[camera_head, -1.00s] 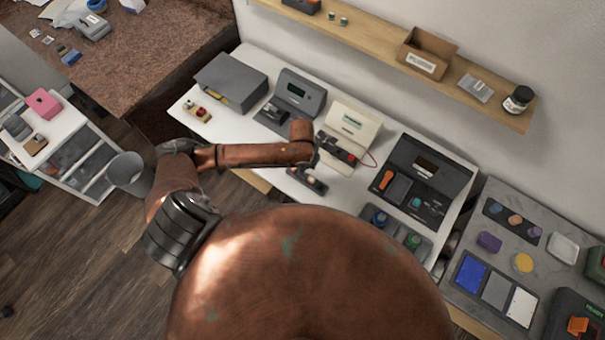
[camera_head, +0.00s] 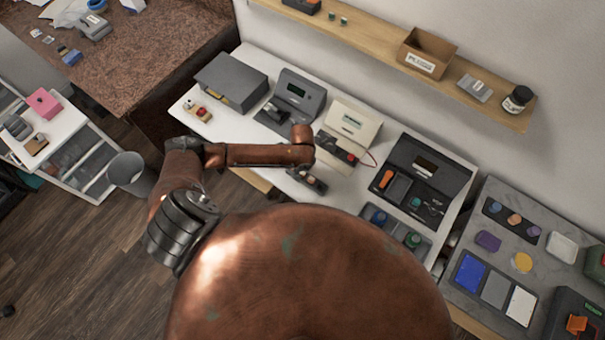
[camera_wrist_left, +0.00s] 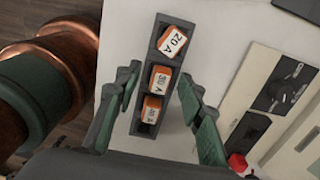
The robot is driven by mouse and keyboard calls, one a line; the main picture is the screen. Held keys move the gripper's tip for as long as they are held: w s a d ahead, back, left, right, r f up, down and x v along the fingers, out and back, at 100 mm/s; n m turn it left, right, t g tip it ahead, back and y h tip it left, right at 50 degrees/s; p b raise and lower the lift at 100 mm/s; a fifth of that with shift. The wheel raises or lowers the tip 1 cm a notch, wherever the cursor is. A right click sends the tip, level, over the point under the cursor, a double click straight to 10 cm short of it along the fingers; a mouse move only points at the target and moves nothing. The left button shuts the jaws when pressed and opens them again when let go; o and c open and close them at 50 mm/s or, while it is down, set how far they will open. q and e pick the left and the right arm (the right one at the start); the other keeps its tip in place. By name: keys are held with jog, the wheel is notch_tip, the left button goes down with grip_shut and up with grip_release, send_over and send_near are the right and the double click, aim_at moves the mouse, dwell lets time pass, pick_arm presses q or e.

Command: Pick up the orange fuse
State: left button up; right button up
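In the left wrist view a narrow dark holder (camera_wrist_left: 135,122) carries three fuses in a row, each with orange sides and a white label. The far fuse (camera_wrist_left: 172,42) reads 20 A and sits tilted. The middle fuse (camera_wrist_left: 158,80) seems to read 30 A. The label of the near fuse (camera_wrist_left: 150,111) is hard to read. My left gripper (camera_wrist_left: 158,77) is open above the holder, one green-grey finger on each side, with nothing gripped. In the head view the holder (camera_head: 312,183) lies at the table's front edge, partly hidden by my left arm. My right gripper is out of view.
A cream tester (camera_head: 352,121) with a red button and cable stands just behind the holder. A black device with an orange switch (camera_head: 386,179) is to its right, and a grey device (camera_head: 298,92) to its left.

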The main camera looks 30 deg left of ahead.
aim_at(302, 173)
pick_arm(q)
jog(key=shift+c, duration=0.4)
grip_shut()
jog(key=shift+r, duration=0.45)
notch_tip(302, 173, up, 2)
jog(key=shift+r, duration=0.25)
jog(key=s+a+r, duration=0.3)
jog(key=s+r, duration=0.6)
jog(key=s, duration=0.4)
jog(key=shift+s+a+r+b, duration=0.25)
jog(key=shift+a+r+b, duration=0.05)
